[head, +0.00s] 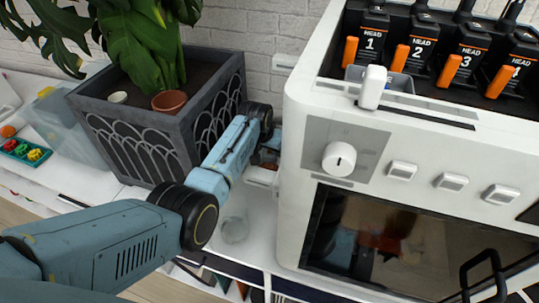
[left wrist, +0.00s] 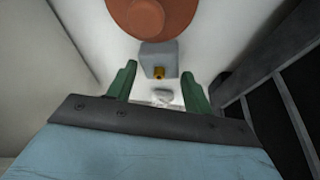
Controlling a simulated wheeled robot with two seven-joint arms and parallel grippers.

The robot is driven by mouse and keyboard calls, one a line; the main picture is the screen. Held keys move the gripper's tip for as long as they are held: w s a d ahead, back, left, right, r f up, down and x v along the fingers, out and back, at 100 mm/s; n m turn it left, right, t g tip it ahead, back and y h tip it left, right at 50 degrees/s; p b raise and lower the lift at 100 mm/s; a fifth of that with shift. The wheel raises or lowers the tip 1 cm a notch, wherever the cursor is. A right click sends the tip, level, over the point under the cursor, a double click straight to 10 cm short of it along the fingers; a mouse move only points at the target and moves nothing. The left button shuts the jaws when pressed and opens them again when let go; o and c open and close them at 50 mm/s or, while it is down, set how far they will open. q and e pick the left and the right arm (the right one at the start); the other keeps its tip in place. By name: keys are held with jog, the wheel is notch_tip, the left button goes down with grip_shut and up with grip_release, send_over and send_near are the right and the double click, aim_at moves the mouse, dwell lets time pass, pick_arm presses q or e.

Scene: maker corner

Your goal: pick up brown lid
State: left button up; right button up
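A round brown thing with a darker round middle, which looks like the brown lid (left wrist: 155,26), is at the top edge of the left wrist view, partly cut off. My left gripper (left wrist: 158,71) has its two green fingers apart, with nothing held between them. The brown thing is beyond the fingertips and not touched by them. In the head view my left arm reaches into the gap between the planter and the white machine. The fingers there are mostly hidden, and I cannot make out the lid clearly. My right gripper is not in view.
A small grey block with a yellow-brown part (left wrist: 159,62) lies just past the fingers. The dark planter (head: 130,140) stands left of the arm and the white machine (head: 300,130) right, leaving a narrow gap. A clear glass (head: 234,229) stands on the white shelf below the arm.

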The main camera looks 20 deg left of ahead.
pick_arm(q)
jog(key=c, duration=0.6)
